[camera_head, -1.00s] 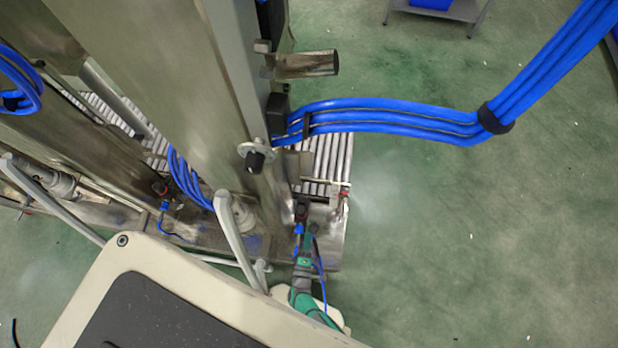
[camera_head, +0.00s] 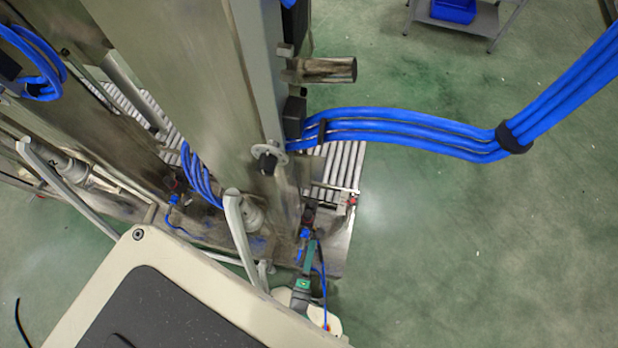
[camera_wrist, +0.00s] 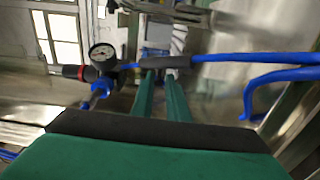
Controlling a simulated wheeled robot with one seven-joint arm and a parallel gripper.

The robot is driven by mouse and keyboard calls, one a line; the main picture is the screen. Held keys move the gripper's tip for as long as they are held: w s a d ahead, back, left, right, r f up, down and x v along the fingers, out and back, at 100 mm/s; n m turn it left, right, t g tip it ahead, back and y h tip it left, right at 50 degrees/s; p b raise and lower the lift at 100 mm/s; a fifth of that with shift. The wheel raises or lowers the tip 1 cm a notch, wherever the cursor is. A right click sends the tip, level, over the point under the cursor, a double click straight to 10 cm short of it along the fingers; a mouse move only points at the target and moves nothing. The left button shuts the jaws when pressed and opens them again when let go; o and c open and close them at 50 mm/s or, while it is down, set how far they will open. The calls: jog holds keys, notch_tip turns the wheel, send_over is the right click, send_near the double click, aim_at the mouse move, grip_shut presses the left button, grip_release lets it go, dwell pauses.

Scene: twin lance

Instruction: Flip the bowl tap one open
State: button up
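My gripper (camera_wrist: 160,76) has two green fingers with a narrow gap between them and nothing visible in the gap. Its fingertips are at a black sleeve (camera_wrist: 165,62) on a blue hose; I cannot tell whether they touch. In the head view my green gripper (camera_head: 309,246) is low beside the machine's front corner, close to a dark valve body with a blue fitting (camera_head: 305,233). A small red-marked fitting (camera_head: 350,201) sits at the corner of the roller bed. I cannot tell which part is bowl tap one; no tap handle shows clearly.
A pressure gauge (camera_wrist: 102,55) with a red and black knob (camera_wrist: 80,72) is left of my fingers. Blue hoses (camera_wrist: 255,58) cross at right. A thick blue hose bundle (camera_head: 410,125) leaves the steel column (camera_head: 215,85).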

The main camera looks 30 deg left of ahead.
jog(key=shift+v, duration=2.3)
jog(key=shift+d, duration=0.15)
